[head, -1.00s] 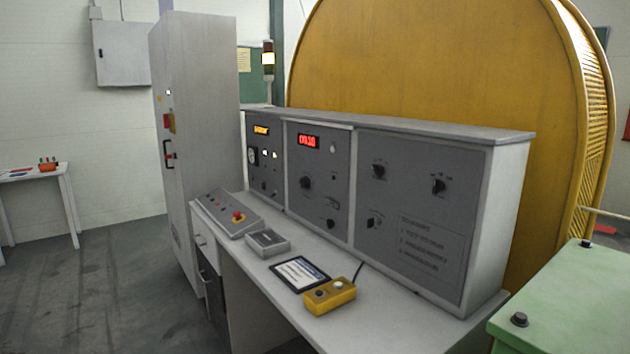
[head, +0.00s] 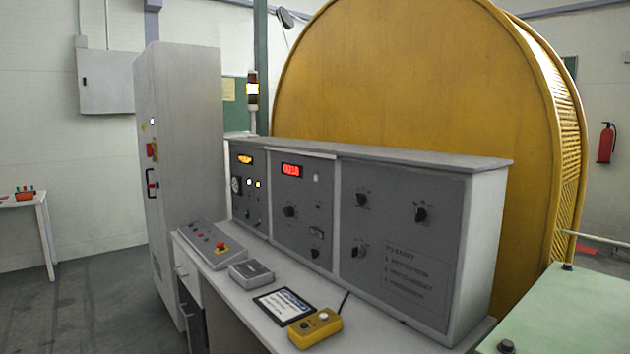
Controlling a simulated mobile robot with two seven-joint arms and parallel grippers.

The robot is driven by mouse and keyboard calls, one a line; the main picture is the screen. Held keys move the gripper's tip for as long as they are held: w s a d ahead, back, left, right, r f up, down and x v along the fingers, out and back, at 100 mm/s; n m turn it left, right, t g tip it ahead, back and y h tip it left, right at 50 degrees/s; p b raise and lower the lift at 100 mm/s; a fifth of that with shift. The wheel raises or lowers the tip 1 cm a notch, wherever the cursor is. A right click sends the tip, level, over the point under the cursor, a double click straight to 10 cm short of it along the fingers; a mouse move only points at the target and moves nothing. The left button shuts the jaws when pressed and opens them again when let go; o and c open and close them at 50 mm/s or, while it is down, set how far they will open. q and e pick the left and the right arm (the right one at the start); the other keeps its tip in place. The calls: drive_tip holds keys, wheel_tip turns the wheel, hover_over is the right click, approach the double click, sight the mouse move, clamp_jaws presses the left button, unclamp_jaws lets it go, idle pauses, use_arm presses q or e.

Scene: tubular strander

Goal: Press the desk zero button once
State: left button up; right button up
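The control desk (head: 240,300) stands in the middle of the head view, with an upright grey panel bank behind its top. The middle panel (head: 290,205) has a red lit display (head: 291,170), a pale round button (head: 316,178) and dark knobs. Which control is the zero button cannot be read at this size. A sloped button box (head: 212,245) with a red mushroom button (head: 221,248) sits at the desk's left end. A yellow box with buttons (head: 315,329) lies at the near end. Neither of my grippers is in view.
A tall grey cabinet (head: 185,170) stands left of the desk. A large yellow guard (head: 410,90) rises behind it. A green machine cover (head: 560,315) is at lower right. A framed sheet (head: 283,305) and a small grey box (head: 251,272) lie on the desk.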

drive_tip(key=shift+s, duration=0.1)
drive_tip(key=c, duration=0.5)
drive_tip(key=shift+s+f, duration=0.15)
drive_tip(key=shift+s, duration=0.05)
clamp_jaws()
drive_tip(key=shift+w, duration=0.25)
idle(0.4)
